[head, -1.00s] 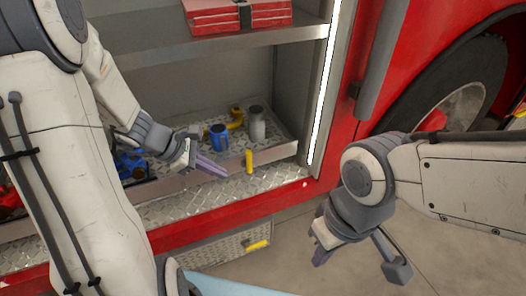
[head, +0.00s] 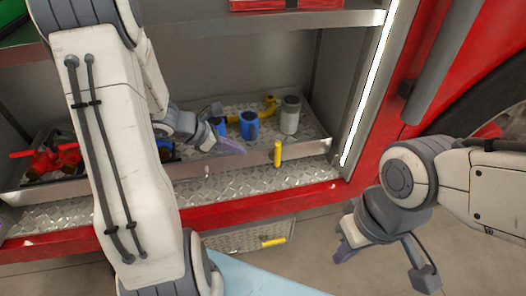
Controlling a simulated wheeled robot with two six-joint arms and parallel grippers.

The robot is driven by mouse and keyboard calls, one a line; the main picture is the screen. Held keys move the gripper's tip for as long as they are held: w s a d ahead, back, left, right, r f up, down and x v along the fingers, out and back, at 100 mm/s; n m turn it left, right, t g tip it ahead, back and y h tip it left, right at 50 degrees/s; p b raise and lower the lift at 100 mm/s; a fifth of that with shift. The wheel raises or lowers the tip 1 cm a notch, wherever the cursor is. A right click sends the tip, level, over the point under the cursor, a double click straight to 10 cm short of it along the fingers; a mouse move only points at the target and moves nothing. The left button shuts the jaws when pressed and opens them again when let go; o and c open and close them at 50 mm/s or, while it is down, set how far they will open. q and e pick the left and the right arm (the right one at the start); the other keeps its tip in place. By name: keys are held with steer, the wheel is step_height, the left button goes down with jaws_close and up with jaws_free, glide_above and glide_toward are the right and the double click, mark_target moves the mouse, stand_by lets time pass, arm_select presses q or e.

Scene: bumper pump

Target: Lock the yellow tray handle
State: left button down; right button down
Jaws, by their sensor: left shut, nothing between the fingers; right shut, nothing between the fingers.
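The yellow tray handle (head: 278,154) stands upright at the front edge of the metal tray (head: 305,149) inside the truck compartment. My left gripper (head: 234,146) is shut and empty. Its purple fingers point right, over the tray's front wall, a short way left of the handle and apart from it. My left arm covers part of the tray's left side. My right gripper (head: 344,250) is shut and empty, low in front of the truck, right of and below the handle.
Blue fittings (head: 249,125), a grey cylinder (head: 290,115) and a yellow pipe fitting (head: 269,104) stand in the tray. Red parts (head: 55,160) lie at left. A lower drawer has another yellow handle (head: 273,242). A shelf (head: 270,20) overhangs the tray.

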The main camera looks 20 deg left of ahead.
mark_target(278, 155)
arm_select(q)
steer(key=w+d+f+b, duration=0.1)
steer(key=w+d+f, duration=0.4)
steer(key=w+d, duration=0.1)
steer(key=shift+w+d, duration=0.2)
steer(key=shift+w, duration=0.05)
steer(key=shift+f, duration=0.1)
